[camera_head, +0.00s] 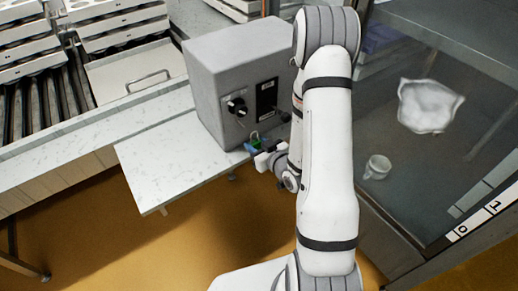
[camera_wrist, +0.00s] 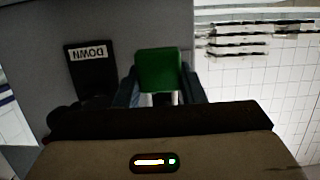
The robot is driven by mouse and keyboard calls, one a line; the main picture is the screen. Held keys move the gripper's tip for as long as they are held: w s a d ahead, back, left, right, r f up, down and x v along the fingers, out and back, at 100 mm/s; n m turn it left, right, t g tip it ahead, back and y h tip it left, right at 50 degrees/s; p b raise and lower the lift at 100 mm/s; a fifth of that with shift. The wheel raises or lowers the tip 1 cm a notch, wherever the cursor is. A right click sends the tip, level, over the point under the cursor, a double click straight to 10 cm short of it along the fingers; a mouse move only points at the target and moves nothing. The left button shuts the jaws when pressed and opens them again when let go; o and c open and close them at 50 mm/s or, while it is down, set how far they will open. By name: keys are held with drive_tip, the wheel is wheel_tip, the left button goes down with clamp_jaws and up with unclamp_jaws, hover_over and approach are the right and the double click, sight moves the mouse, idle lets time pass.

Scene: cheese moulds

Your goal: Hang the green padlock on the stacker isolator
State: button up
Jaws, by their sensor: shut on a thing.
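The green padlock (camera_head: 254,136) is between the fingers of my gripper (camera_head: 257,148), just in front of the grey control box (camera_head: 207,97). In the wrist view the green padlock body (camera_wrist: 158,70) sits between two dark blue fingers (camera_wrist: 159,88), with a pale bit of shackle below it. The box carries a black rotary knob (camera_head: 237,106) and a black plate (camera_head: 267,94). I cannot tell for sure which fitting is the stacker isolator. In the wrist view a black plate (camera_wrist: 89,75) reads DOWN, upside down. Whether the padlock touches the box is unclear.
The box stands on a pale marbled shelf (camera_head: 165,165), clear at its front left. A roller conveyor with mould trays (camera_head: 125,30) is at the back left.

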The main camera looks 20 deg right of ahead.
sight(237, 129)
drive_tip(key=shift+w+a, duration=0.1)
drive_tip(key=shift+w, duration=0.15)
drive_tip(key=shift+r+p+x, duration=0.2)
drive_tip(key=shift+p+x, duration=0.3)
drive_tip(key=shift+x, duration=0.55)
drive_tip(key=shift+r+p+x, duration=0.25)
drive_tip(key=shift+p+x, duration=0.3)
drive_tip(key=shift+x, duration=0.55)
drive_tip(key=shift+r+p+x, duration=0.2)
drive_tip(key=shift+p+x, duration=0.3)
drive_tip(key=shift+x, duration=0.55)
drive_tip(key=shift+w+a+f+b, duration=0.15)
drive_tip(key=shift+w+f+b, duration=0.15)
drive_tip(key=shift+f+b, duration=0.15)
drive_tip(key=shift+w+a+f+b, duration=0.1)
drive_tip(key=shift+w+f+b, duration=0.25)
drive_tip(key=shift+b, duration=0.45)
drive_tip(key=o, duration=1.1)
